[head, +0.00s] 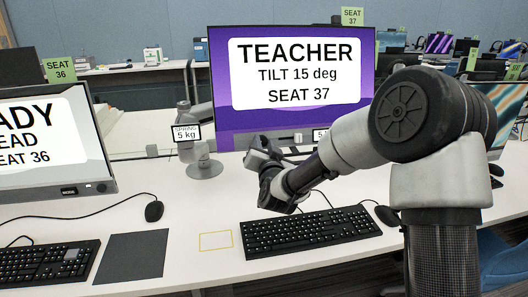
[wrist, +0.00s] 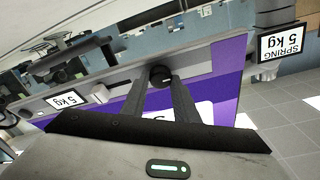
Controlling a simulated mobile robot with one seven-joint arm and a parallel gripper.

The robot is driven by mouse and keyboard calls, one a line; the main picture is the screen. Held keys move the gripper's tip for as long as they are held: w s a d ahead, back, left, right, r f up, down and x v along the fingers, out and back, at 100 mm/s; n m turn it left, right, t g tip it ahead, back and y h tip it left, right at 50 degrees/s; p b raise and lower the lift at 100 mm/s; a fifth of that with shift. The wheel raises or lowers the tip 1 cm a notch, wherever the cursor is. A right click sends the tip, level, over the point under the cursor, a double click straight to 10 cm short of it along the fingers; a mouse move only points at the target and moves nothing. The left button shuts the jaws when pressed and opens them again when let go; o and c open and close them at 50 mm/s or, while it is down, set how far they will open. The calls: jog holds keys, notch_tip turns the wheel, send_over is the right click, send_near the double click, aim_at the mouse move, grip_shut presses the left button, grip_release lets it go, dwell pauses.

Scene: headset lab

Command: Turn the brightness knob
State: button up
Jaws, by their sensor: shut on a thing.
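The purple monitor (head: 224,120), labelled TEACHER, TILT 15 deg, SEAT 37, stands on the white desk in the head view. In the wrist view it appears upside down, with purple screen parts (wrist: 228,75) behind my fingers. A round dark knob (wrist: 161,76) sits at its bezel, between my fingertips. My gripper (wrist: 161,84) is shut on this knob, one finger on each side. In the head view my gripper (head: 262,150) is in front of the monitor's lower edge; the knob cannot be made out there.
A keyboard (head: 310,233) lies below my arm. A monitor (head: 45,140) for seat 36 stands at left, with a mouse (head: 154,211) and dark pad (head: 133,257) nearby. A jointed monitor arm (head: 204,168) with a SPRING 5 kg tag stands left of my gripper.

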jog(key=o, duration=1)
jog(key=shift+o, duration=0.2)
jog(key=shift+s, duration=0.15)
jog(key=p+v, duration=0.1)
jog(key=v, duration=1.6)
jog(key=shift+s+r, duration=0.1)
